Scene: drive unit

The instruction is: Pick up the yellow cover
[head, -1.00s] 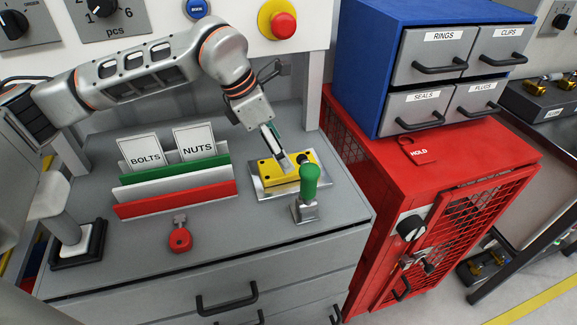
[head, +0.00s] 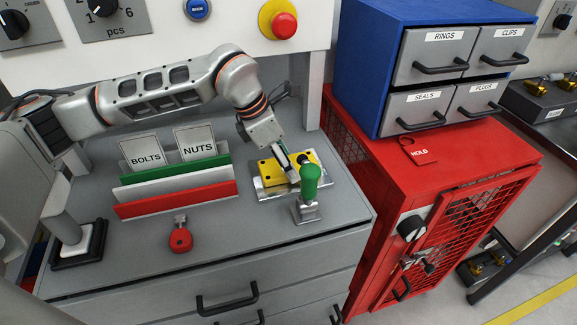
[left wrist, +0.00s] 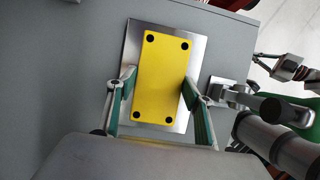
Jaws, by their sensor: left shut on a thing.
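The yellow cover (head: 270,172) is a flat rectangular block with dark holes at its corners. It lies over a silver metal plate (head: 266,193) on the grey bench. In the left wrist view the cover (left wrist: 165,75) fills the space between my fingers, with the plate (left wrist: 132,50) showing around it. My left gripper (head: 290,170) is shut on the cover, one finger against each long side. In the head view the fingers hide part of the cover. I cannot tell whether it is lifted off the plate.
A toggle clamp with a green handle (head: 310,183) stands close to the plate's front right. The front of the bench top is mostly clear.

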